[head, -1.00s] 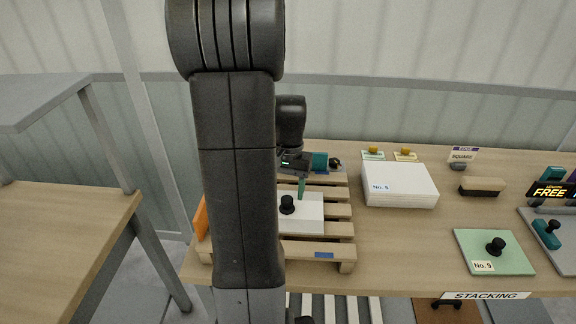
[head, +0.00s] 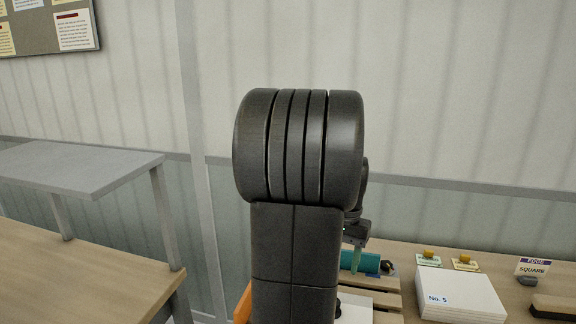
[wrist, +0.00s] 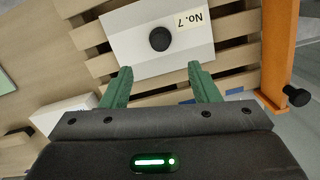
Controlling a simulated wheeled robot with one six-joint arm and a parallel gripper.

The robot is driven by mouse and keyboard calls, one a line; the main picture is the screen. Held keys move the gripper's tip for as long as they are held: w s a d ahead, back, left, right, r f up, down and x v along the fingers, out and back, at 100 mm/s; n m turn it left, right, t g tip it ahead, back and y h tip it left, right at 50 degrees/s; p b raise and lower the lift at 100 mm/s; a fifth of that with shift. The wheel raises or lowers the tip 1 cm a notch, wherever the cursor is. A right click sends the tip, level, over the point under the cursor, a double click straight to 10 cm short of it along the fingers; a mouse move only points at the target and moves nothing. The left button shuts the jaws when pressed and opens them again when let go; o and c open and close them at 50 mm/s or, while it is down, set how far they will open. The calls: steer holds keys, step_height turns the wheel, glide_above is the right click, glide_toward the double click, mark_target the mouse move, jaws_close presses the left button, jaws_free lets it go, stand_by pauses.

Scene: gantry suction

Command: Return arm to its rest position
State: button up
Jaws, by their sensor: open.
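My gripper (wrist: 158,86) shows in the wrist view with its two green fingers spread apart and nothing between them. Beyond the fingertips, a white plate labelled No. 7 (wrist: 135,45) with a round black knob (wrist: 160,38) lies on the slatted wooden pallet (wrist: 235,55). The gripper is apart from the plate. In the head view my dark arm stands upright in the middle and hides most of the pallet.
A white stack labelled No. 5 (head: 460,295) stands right of the pallet. Yellow-knobbed pieces (head: 428,256), an Edge Square sign (head: 532,266) and a dark block (head: 553,308) are farther right. An orange upright (wrist: 279,50) borders the pallet. A grey shelf (head: 75,168) stands over the left table.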

steer(key=f, duration=0.4)
steer(key=s+f, duration=0.1)
steer(key=f, duration=0.4)
steer(key=f+p, duration=0.1)
steer(key=f, duration=0.3)
steer(key=shift+s+a+f, duration=0.15)
steer(key=shift+s+a, duration=0.1)
steer(key=shift+a, duration=0.15)
steer(key=shift+w+r, duration=0.1)
steer(key=shift+r, duration=0.15)
